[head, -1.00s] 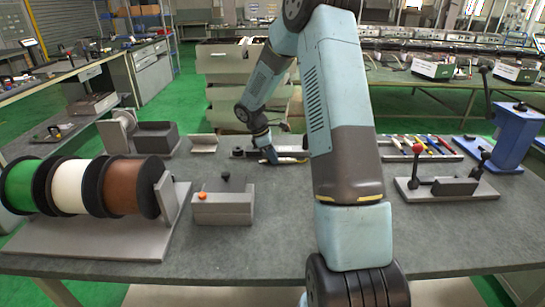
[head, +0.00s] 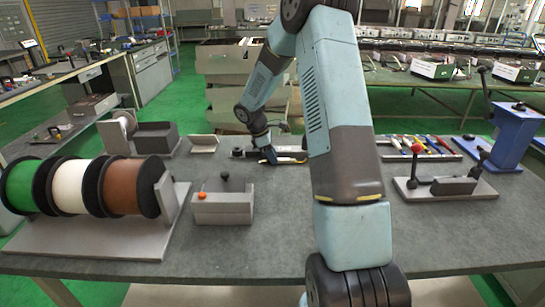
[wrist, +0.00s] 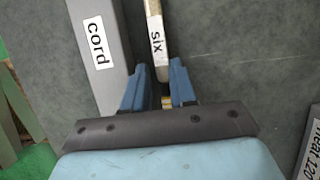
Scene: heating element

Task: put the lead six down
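The lead six (wrist: 153,25) is a thin lead with a white label reading "six" in the wrist view. It runs from the top edge down between the fingers of my gripper (wrist: 160,75). The two blue fingers stand apart on either side of it, with narrow gaps showing. In the head view my gripper (head: 268,155) is low at the grey table, and the lead there is small and partly hidden by my arm.
A grey bar labelled "cord" (wrist: 98,55) lies close left of my gripper. A "heat 120" label (wrist: 318,150) shows at lower right. Spools (head: 122,187), a grey block with an orange knob (head: 224,208), a lever fixture (head: 446,188) and coloured leads (head: 425,144) stand around.

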